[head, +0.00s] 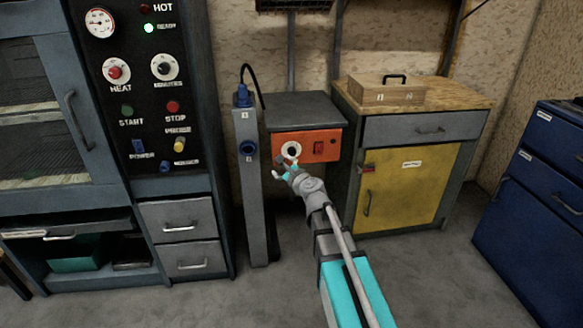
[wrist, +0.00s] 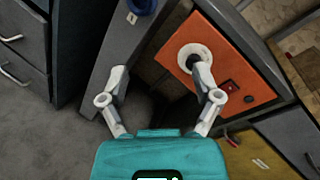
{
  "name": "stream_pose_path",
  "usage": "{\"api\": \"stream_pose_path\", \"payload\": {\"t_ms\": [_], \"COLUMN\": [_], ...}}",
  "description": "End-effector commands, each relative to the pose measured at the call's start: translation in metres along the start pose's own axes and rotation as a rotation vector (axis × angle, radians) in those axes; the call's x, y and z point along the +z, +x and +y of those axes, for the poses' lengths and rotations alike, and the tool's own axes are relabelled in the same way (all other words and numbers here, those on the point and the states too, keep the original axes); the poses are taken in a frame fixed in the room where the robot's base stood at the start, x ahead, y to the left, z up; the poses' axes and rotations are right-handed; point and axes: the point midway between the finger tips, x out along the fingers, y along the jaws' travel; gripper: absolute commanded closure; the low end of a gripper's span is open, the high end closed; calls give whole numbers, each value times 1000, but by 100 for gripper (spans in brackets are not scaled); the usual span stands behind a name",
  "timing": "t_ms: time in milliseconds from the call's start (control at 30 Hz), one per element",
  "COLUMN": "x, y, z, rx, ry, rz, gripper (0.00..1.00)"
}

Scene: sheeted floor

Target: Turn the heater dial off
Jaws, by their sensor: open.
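A dial with a white ring and dark centre (head: 291,150) sits on the left part of an orange front panel (head: 334,146) under a grey box top. In the wrist view the same dial (wrist: 192,52) is on the orange panel (wrist: 231,58), partly covered by my right finger. My gripper (head: 284,170) is open and empty, just below and in front of the dial. In the wrist view its fingers (wrist: 160,74) are spread apart, with the dial near the right fingertip, not between them. I cannot tell whether that finger touches it. The dial's setting is too small to read.
A red switch (head: 318,148) is right of the dial. A grey post with blue fittings (head: 247,190) stands close on the left. A tall control panel has a red HEAT knob (head: 116,72). A yellow-doored cabinet (head: 405,190) stands right. The floor in front is clear.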

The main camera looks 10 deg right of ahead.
Motion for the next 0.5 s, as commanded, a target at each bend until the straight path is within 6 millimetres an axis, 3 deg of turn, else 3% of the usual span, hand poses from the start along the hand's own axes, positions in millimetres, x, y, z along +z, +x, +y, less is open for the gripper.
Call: {"api": "stream_pose_path", "payload": {"t_ms": [33, 200, 500], "x": [-18, -49, -89], "y": [7, 18, 25], "z": [3, -6, -16], "rx": [-42, -179, -337], "ry": [78, 346, 671], "rz": [-1, -5, -12], "gripper": [18, 18, 18]}}
